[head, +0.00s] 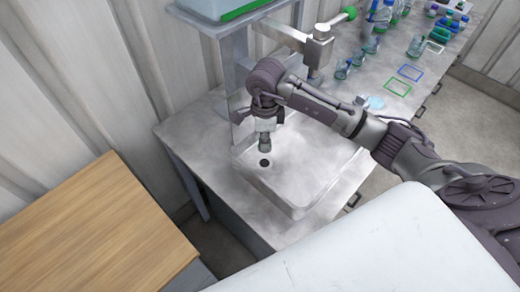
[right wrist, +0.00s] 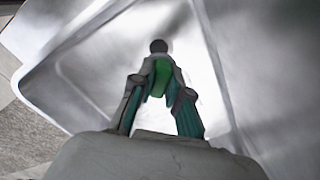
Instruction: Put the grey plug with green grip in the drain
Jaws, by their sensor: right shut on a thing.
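My right gripper (head: 265,140) points down into the grey metal sink (head: 300,200), above the drain (head: 264,162). In the right wrist view its fingers (right wrist: 160,95) are closed on the green grip (right wrist: 161,75) of the plug. The plug appears above the sink floor, but the exact gap cannot be told. My left gripper is not in view.
A metal tap (head: 317,48) with a green-ended lever stands behind the sink. Several glass vessels and bottles (head: 380,15) stand on the bench at the back right. A green-edged tote (head: 225,8) sits on a raised shelf. A wooden-topped cabinet (head: 95,230) is at the left.

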